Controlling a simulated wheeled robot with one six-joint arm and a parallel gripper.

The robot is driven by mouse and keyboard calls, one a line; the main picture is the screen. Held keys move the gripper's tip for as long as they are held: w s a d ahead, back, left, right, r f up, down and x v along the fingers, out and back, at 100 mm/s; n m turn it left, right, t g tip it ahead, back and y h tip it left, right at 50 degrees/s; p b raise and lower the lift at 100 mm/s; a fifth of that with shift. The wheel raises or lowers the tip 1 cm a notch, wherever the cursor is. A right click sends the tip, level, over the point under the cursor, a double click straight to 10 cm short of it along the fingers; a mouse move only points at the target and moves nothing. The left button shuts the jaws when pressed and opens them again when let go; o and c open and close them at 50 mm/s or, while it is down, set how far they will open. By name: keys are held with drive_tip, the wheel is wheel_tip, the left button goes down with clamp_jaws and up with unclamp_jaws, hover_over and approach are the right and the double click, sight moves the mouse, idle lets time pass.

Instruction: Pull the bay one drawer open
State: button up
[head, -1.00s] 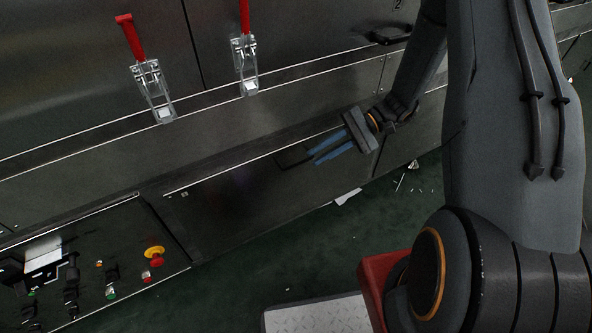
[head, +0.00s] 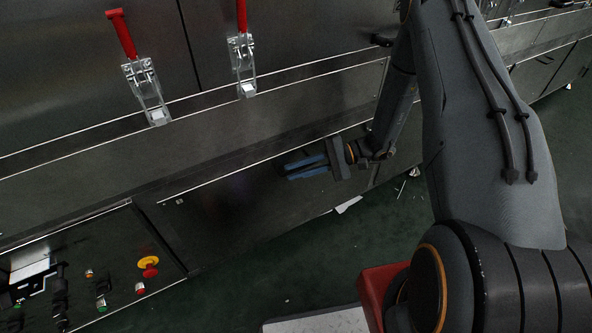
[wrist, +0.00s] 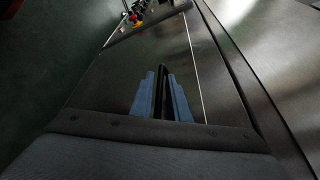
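The drawer front (head: 225,205) is a dark, glossy panel low on the machine, beside the control panel, and it looks shut. Its dark bar handle (wrist: 162,92) shows in the wrist view between the blue fingers. In the head view the fingers mostly hide the handle. My gripper (head: 286,172) is at the handle, with its fingers parted, one on each side of the bar. In the wrist view my gripper (wrist: 161,75) shows little gap beside the bar, and contact is not clear. The drawer front also shows in the wrist view (wrist: 110,95).
A control panel (head: 85,265) with a red and yellow stop button (head: 148,266) lies left of the drawer. Two red-handled clamps (head: 145,92) (head: 242,65) are above.

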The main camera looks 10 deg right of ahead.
drive_tip(key=shift+a, duration=0.2)
drive_tip(key=shift+c, duration=0.4)
clamp_jaws()
idle(1.0)
